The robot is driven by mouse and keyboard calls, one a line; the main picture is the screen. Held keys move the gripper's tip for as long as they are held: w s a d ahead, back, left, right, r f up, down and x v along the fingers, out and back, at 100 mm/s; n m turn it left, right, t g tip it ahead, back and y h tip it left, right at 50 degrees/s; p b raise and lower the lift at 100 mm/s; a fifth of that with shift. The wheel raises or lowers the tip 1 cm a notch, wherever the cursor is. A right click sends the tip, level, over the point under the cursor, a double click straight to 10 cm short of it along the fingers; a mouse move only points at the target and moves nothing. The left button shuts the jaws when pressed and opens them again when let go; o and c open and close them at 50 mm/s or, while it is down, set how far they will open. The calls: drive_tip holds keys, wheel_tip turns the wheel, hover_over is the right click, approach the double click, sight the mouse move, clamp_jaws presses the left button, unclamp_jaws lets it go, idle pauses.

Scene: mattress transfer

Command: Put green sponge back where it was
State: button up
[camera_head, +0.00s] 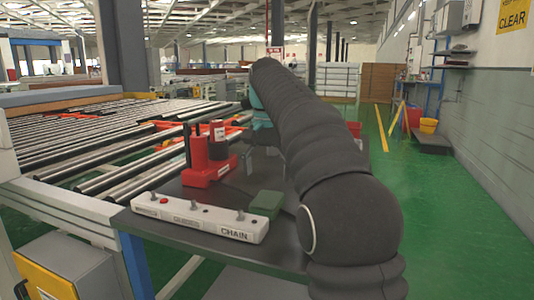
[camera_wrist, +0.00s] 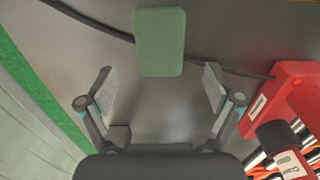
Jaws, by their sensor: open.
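The green sponge (camera_head: 266,204) lies on the dark table (camera_head: 186,209), just behind the right part of the white switch panel in the head view. In the wrist view the sponge (camera_wrist: 160,42) is a green block at the top centre, beyond my fingertips. My gripper (camera_wrist: 159,90) is open and empty, with its two fingers spread apart and bare grey surface between them. In the head view my dark arm reaches over the table and hides part of it; the fingers cannot be made out there.
A white switch panel (camera_head: 198,217) marked CHAIN runs along the table's front edge. A red holder (camera_head: 208,174) with upright red and dark items stands left of the sponge; it also shows in the wrist view (camera_wrist: 290,92). A dark cable (camera_wrist: 85,19) crosses the tabletop. Rollers (camera_head: 120,150) lie left.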

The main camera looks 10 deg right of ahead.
sight(267, 199)
drive_tip(key=shift+r, duration=2.3)
